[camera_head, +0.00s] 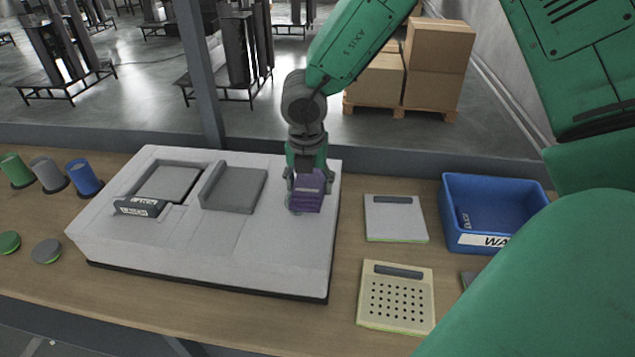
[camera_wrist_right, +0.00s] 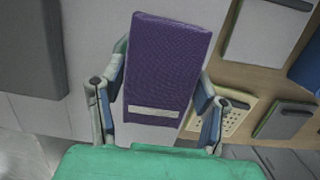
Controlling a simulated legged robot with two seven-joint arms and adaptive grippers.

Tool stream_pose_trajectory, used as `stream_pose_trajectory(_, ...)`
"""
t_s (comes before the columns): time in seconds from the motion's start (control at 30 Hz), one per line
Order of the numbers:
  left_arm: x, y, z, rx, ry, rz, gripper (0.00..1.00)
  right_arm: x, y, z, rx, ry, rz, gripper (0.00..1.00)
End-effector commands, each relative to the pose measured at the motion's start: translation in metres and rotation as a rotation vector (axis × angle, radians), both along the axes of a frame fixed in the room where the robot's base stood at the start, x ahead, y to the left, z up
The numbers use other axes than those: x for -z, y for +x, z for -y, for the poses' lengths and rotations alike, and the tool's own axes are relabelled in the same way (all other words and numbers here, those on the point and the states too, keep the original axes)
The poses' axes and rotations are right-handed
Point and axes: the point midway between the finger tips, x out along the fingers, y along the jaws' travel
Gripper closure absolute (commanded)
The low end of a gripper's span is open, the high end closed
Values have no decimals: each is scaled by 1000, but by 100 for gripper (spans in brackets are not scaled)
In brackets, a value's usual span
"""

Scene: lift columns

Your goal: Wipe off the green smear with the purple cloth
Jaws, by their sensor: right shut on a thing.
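The purple cloth (camera_head: 307,192) is a folded block with a pale strip, held by my right gripper (camera_head: 306,180) over the right end of the large grey-white unit. In the right wrist view the purple cloth (camera_wrist_right: 166,65) sits between the two fingers of my right gripper (camera_wrist_right: 160,110), which is shut on it. I cannot tell whether the cloth touches the surface. No green smear shows in either view; the cloth and gripper hide the surface right beneath them. My left gripper is not in view.
The grey-white unit (camera_head: 200,245) has raised grey panels on its left and middle. To its right lie a white panel (camera_head: 395,219), a perforated cream panel (camera_head: 396,298) and a blue bin (camera_head: 492,207). Several coloured cylinders stand at the left. Bare bench (camera_head: 345,250) lies between.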

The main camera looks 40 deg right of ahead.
Motion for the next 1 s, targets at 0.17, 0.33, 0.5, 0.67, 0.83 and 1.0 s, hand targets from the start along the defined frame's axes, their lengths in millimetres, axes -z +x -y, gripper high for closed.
stream_pose_trajectory(0.17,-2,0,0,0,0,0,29,-1,4,-5,-1,-4,0,66)
stream_pose_trajectory(0.33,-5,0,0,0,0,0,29,-2,15,-12,-2,-2,0,66)
stream_pose_trajectory(0.5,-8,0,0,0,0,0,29,-2,23,-18,-1,1,1,66)
stream_pose_trajectory(0.67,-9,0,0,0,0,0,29,-2,26,-21,-1,0,0,66)
stream_pose_trajectory(0.83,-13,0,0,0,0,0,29,-4,36,-30,-2,-1,0,66)
stream_pose_trajectory(1.0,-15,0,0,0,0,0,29,-5,45,-39,-1,-1,0,66)
